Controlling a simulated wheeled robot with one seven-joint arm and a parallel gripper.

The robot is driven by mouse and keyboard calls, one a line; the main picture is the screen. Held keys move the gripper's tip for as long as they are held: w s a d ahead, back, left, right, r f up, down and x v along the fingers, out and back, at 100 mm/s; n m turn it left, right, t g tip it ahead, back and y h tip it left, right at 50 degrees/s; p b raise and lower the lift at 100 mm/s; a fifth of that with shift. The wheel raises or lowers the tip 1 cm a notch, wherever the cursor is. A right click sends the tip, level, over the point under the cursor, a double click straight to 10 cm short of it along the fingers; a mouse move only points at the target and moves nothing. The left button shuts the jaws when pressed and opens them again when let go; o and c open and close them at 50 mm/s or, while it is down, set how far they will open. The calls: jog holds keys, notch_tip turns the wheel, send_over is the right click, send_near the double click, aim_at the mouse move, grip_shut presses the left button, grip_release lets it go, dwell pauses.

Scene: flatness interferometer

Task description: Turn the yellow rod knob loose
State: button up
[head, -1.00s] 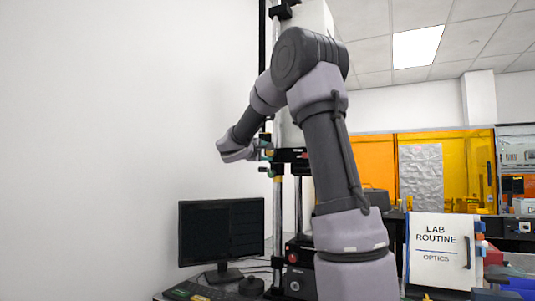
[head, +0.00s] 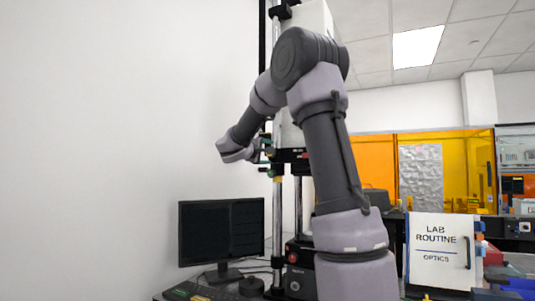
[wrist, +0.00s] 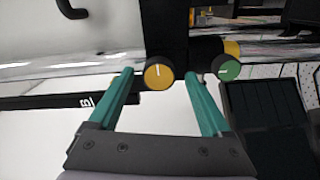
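The yellow rod knob (wrist: 158,76) shows in the wrist view as a round cap with a white line on its face, against a dark block on the metal rod. My gripper (wrist: 159,73) has teal fingers spread apart, one tip on each side of this knob. Gaps show between the tips and the knob, so I see no grip on it. A green-faced knob (wrist: 225,68) sits just right of the right fingertip, with a second yellow part behind it. In the head view my gripper (head: 267,151) is at the column; I cannot make out the yellow knob between its fingers there.
The tall instrument column with its metal rods (head: 278,215) stands behind my arm. A monitor (head: 221,232) stands below left. A white "Lab Routine Optics" sign (head: 438,271) is at right. The green knob leaves little room beside the right finger. The left wall side is clear.

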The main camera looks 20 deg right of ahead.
jog(key=v, duration=1)
jog(key=shift+s+a, duration=0.25)
jog(key=shift+a, duration=0.1)
jog(key=s+d+f+m+g+y, duration=0.2)
jog(key=s+f+g+y, duration=0.1)
jog(key=s+f, duration=0.4)
jog(key=s+d+f+m+g+y, duration=0.2)
jog(key=s+f+g+y, duration=0.15)
jog(key=s, duration=0.65)
jog(key=s+a+f+m+t+y, duration=0.2)
jog(key=s+a+f+m+y, duration=0.3)
jog(key=s+a+y, duration=0.4)
jog(key=s+a+f, duration=0.1)
jog(key=s+a, duration=0.2)
jog(key=a, duration=0.1)
jog(key=shift+s+f+m+t+y, duration=0.2)
jog(key=shift+s+m+t+y, duration=0.15)
jog(key=shift+m, duration=0.05)
